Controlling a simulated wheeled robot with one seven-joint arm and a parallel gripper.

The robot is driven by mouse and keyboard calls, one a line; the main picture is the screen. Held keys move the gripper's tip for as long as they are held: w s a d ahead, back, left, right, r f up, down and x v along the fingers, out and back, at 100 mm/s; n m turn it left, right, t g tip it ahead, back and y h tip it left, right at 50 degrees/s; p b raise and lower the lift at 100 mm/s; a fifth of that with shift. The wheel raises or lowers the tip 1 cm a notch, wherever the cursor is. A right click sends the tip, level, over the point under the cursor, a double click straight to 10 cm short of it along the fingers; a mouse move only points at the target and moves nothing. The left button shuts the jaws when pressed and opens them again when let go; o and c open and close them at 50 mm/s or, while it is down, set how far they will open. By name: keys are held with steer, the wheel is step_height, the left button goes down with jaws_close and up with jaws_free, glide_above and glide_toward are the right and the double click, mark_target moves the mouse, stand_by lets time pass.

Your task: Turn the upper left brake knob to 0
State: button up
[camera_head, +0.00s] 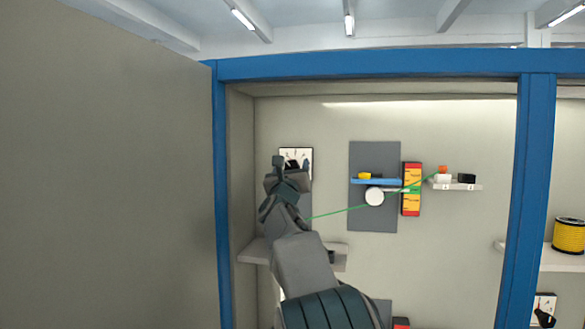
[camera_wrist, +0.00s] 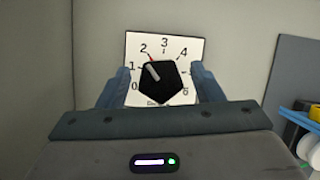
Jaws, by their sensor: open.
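The upper left brake knob (camera_wrist: 160,83) is black with a pale pointer line and sits on a white square dial plate (camera_wrist: 187,50) on the wall. Its pointer is up and to the left, between 1 and 2 and nearer 2. The 0 mark is at the dial's lower left. My gripper (camera_wrist: 160,82) is open, with one blue finger on each side of the knob and a gap to it visible on both sides. In the head view my gripper (camera_head: 287,165) covers much of the dial plate (camera_head: 300,153); the knob is mostly hidden there.
A grey panel (camera_head: 360,220) with a white roller (camera_head: 375,196), a blue bar and a green cable is to the right. A blue frame post (camera_head: 221,200) and a side wall are at left. A shelf (camera_head: 256,250) lies below.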

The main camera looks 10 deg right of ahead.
steer(key=c, duration=1)
steer(key=shift+o, duration=0.2)
steer(key=shift+n+b, duration=0.3)
steer(key=shift+b, duration=0.05)
